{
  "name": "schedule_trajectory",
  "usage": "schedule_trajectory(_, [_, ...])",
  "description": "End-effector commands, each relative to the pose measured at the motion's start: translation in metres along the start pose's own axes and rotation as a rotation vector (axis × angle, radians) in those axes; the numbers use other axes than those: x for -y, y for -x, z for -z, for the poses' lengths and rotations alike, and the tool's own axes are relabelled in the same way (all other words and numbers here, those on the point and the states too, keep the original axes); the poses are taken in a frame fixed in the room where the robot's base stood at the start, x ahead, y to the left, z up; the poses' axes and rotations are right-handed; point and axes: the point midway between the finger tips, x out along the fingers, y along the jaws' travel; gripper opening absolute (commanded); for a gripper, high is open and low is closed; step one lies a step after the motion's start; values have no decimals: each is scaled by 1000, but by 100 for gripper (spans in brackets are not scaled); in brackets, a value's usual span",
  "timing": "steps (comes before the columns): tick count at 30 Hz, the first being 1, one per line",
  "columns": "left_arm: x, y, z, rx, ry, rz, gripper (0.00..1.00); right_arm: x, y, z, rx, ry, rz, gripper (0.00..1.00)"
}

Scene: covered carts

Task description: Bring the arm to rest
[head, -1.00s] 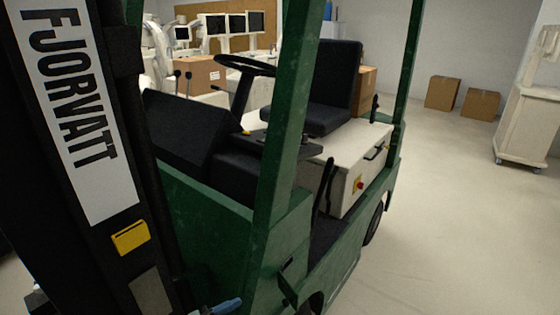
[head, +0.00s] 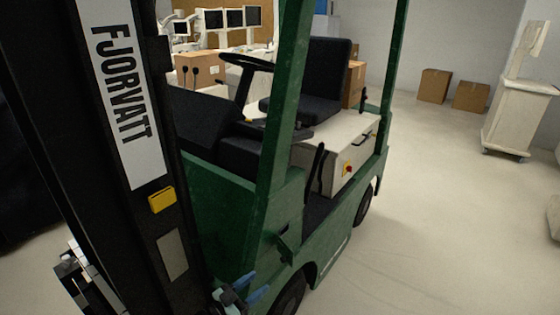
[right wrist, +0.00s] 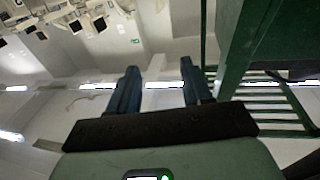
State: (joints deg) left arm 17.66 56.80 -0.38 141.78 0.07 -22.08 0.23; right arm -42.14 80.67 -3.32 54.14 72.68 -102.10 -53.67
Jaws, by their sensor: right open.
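My right gripper (head: 250,288) shows low in the head view, its blue fingers in front of the green body of a forklift (head: 225,215). In the right wrist view its two fingers (right wrist: 159,70) stand apart with nothing between them. The right wrist view looks toward the ceiling and walls, with green bars of the forklift at the right. I cannot make out my left gripper.
The forklift's black mast (head: 60,120) with its white FJORVATT label (head: 122,95) is close on the left. A green post (head: 285,110) rises near the right gripper. Cardboard boxes (head: 434,86) and a white cart (head: 518,115) stand beyond. Floor (head: 430,230) at the right is clear.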

Motion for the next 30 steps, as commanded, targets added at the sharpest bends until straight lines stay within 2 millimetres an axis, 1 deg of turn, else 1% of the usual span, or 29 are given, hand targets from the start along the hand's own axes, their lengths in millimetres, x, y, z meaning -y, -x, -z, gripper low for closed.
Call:
schedule_trajectory(1, [-1,0,1,-3,-2,-1,43,-2,-25,-18,7,21,45,49])
schedule_trajectory(2, [-1,0,1,-3,-2,-1,43,-2,-36,-30,15,31,79,49])
schedule_trajectory(3, [-1,0,2,-3,-2,-1,43,-3,-51,-47,31,44,129,49])
schedule_trajectory(5, [-1,0,1,-3,-2,-1,43,-9,-73,-77,73,67,207,49])
schedule_trajectory(6, [-1,0,1,-3,-2,-1,43,-16,-86,-100,114,85,262,49])
schedule_trajectory(7, [-1,0,1,-2,-2,-1,43,-23,-95,-118,154,99,304,49])
schedule_trajectory(8, [-1,0,1,-2,-2,-1,43,-32,-102,-138,199,113,345,49])
schedule_trajectory(9, [0,0,0,-1,-1,-1,43,-45,-109,-164,270,131,399,49])
schedule_trajectory(10, [0,-1,0,-1,-1,-1,43,-58,-111,-184,329,144,435,49])
schedule_trajectory(11, [0,-1,0,-1,-1,-1,43,-71,-112,-202,391,156,469,49])
schedule_trajectory(12, [0,-1,0,-1,-1,-1,43,-90,-110,-226,479,169,508,49])
schedule_trajectory(13, [0,-1,0,-1,-1,-1,43,-106,-106,-242,546,178,533,49])
schedule_trajectory(14, [0,-1,0,-1,-1,-1,43,-123,-102,-258,616,186,555,49])
schedule_trajectory(15, [0,-1,0,-1,-1,-1,43,-145,-92,-276,711,195,580,49])
schedule_trajectory(17, [0,-1,0,-1,-1,-1,43,-181,-74,-298,855,205,607,49])
schedule_trajectory(18, [0,-1,0,-1,-1,-1,43,-206,-60,-310,953,210,618,49])
schedule_trajectory(20, [0,-2,0,-1,-1,-1,43,-243,-36,-323,1101,213,629,49])
schedule_trajectory(21, [0,-2,0,-1,-1,0,43,-267,-17,-328,1199,214,630,49])
schedule_trajectory(23, [0,-2,0,-1,-1,0,43,-302,11,-331,1340,213,628,49])
schedule_trajectory(24, [0,-2,0,0,-1,0,43,-323,30,-330,1428,211,625,49])
schedule_trajectory(27, [0,-2,0,0,-1,0,43,-366,71,-321,1616,207,611,49])
schedule_trajectory(30, [0,-2,0,0,-1,0,43,-395,101,-309,1747,203,596,49])
